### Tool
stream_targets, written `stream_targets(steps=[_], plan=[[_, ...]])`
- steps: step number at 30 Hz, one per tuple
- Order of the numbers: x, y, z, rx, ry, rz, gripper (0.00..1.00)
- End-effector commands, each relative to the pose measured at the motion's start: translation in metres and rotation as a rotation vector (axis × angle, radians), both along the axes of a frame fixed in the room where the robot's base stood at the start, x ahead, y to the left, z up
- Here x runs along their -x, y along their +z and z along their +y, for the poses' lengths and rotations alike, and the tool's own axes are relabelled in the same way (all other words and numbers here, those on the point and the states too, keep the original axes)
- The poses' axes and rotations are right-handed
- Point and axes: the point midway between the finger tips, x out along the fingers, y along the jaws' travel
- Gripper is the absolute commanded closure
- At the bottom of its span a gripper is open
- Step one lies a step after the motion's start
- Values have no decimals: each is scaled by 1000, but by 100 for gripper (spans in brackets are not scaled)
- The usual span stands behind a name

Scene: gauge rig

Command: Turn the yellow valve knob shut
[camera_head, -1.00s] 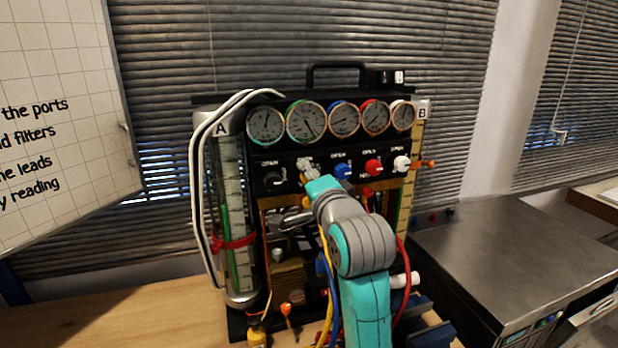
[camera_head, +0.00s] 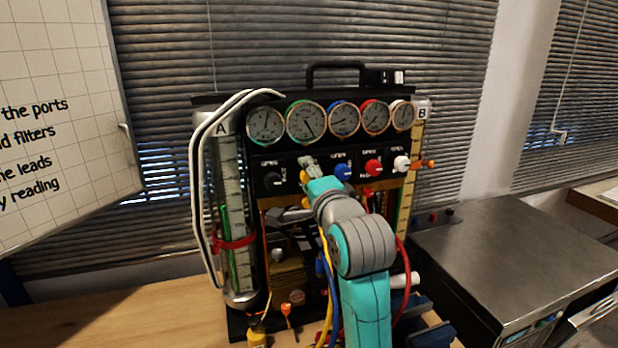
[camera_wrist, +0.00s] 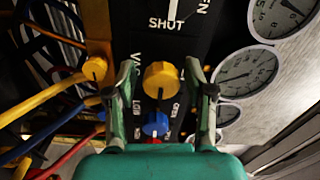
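The yellow valve knob (camera_wrist: 161,79) sits on the black panel, in the middle of the wrist view. A dark pointer line on it points toward the bottom of that picture. My gripper (camera_wrist: 162,84) is open, with one finger on each side of the knob and a visible gap on both sides. In the head view my gripper (camera_head: 309,164) is at the panel's knob row, and only a little of the yellow knob (camera_head: 303,177) shows behind it. I cannot tell how deep the fingers reach around the knob.
A blue knob (camera_head: 342,171), red knob (camera_head: 373,167) and white knob (camera_head: 401,163) are to the right, a black knob (camera_head: 272,180) to the left. Gauges (camera_head: 305,121) line the panel above. Colored hoses (camera_wrist: 45,103) crowd the wrist view's left side.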

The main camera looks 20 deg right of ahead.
Motion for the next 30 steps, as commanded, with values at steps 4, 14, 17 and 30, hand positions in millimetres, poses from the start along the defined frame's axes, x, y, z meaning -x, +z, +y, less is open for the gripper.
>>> stream_targets(steps=[4, 14, 17, 30], plan=[[0, 0, 0, 0, 0, -1, 40], [14, 1, 0, 1, 0, -2, 40], [32, 0, 0, 1, 0, -3, 40], [108, 0, 0, 0, 0, -2, 40]])
